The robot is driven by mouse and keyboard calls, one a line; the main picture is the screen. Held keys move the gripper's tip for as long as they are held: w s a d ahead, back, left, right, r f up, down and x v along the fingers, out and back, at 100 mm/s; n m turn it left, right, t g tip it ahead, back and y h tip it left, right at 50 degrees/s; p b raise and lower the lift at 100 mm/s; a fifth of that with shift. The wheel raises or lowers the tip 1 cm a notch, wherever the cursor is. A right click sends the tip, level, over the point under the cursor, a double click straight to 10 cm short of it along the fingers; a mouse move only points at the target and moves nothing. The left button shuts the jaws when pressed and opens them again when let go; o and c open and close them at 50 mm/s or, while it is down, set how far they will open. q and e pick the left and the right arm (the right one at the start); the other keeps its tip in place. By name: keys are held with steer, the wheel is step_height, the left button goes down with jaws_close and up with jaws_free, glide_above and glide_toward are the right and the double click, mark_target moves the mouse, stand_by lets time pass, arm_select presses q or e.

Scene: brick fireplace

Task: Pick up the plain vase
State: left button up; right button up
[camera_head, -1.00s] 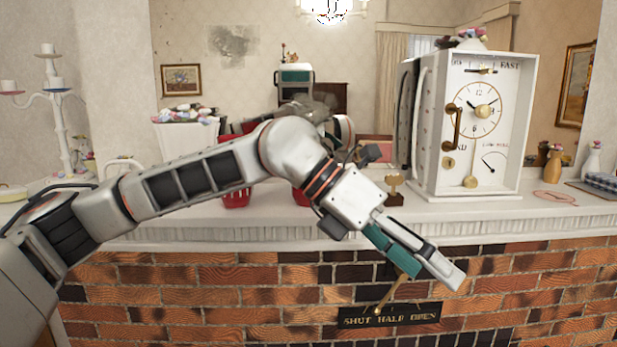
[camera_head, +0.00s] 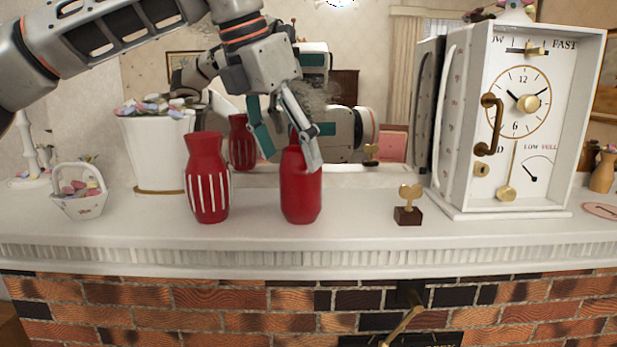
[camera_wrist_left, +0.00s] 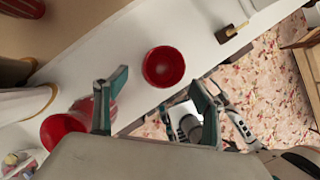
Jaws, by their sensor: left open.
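The plain vase (camera_head: 301,198) is smooth red and stands upright on the white mantel shelf. In the left wrist view, the plain vase (camera_wrist_left: 164,68) shows from above as a round red opening. My left gripper (camera_head: 289,158) is open and points down at the top of this vase; one finger overlaps its upper right part in the head view. In the left wrist view the fingers of my left gripper (camera_wrist_left: 155,84) are spread wide, with the vase opening ahead between them. Contact cannot be told.
A red vase with white stripes (camera_head: 208,180) stands close left of the plain one. A candy basket (camera_head: 78,205) is at the left. A mirror (camera_head: 385,103) stands behind.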

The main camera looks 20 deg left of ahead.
mark_target(301, 187)
arm_select(q)
steer(key=shift+w+f, duration=0.25)
steer(key=shift+w, duration=0.2)
steer(key=shift+w+f, duration=0.15)
steer(key=shift+f, duration=0.25)
steer(key=shift+s+d+f, duration=0.2)
steer(key=shift+f, duration=0.4)
steer(key=shift+x, duration=2.6)
steer(key=shift+s, duration=0.1)
steer(key=shift+c, duration=0.4)
steer(key=c, duration=1.4)
steer(key=shift+r, duration=0.1)
